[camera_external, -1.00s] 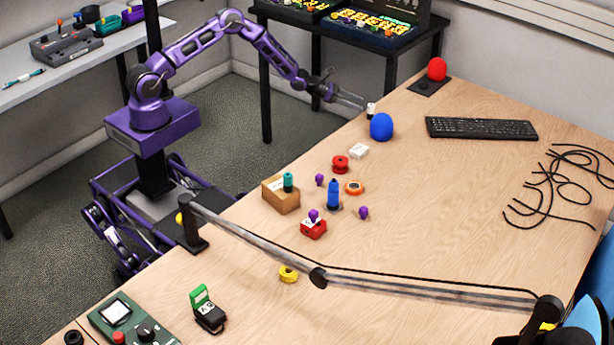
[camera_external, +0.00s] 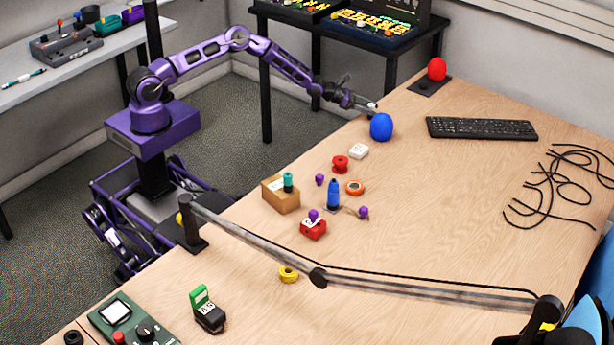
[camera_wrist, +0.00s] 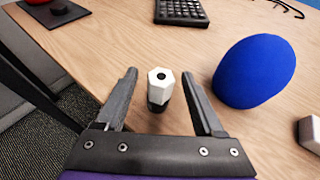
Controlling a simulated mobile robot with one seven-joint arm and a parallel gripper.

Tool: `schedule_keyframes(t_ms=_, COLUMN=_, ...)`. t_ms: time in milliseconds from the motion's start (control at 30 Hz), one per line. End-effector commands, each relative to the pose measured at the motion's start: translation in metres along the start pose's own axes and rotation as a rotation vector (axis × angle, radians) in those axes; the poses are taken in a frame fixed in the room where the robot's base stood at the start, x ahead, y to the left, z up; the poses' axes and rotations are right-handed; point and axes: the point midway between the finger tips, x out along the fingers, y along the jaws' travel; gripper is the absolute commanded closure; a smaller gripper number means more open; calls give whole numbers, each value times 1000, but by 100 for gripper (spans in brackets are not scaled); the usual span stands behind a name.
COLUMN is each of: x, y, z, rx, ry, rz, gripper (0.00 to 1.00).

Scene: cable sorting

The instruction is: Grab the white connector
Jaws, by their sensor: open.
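The white connector (camera_wrist: 161,80) shows in the wrist view as a small upright white piece with a dark hole in its top and a black lower part. It stands on the wooden table near its edge. My gripper (camera_wrist: 159,80) is open, with one finger on each side of the connector and a gap visible on both sides. In the external view my gripper (camera_external: 368,106) is at the table's far left edge, beside the blue egg-shaped object, and the connector is mostly hidden there.
A blue egg-shaped object (camera_wrist: 255,72) stands close to the right finger. A white block (camera_external: 358,151) lies nearer the camera in the external view. A black keyboard (camera_external: 481,128) and a red egg-shaped object on a dark base (camera_external: 437,69) are farther off.

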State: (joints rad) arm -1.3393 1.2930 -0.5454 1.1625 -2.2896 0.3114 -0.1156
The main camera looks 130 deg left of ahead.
Motion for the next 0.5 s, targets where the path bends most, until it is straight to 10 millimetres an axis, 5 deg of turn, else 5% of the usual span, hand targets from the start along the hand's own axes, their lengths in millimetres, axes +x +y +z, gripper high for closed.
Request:
schedule_keyframes(t_ms=33, x=0, y=0, z=0, rx=0, ry=0, rz=0, gripper=35)
schedule_keyframes(t_ms=400, x=0, y=0, z=0, rx=0, ry=0, rz=0, gripper=100)
schedule_keyframes(t_ms=500, x=0, y=0, z=0, rx=0, ry=0, rz=0, gripper=100)
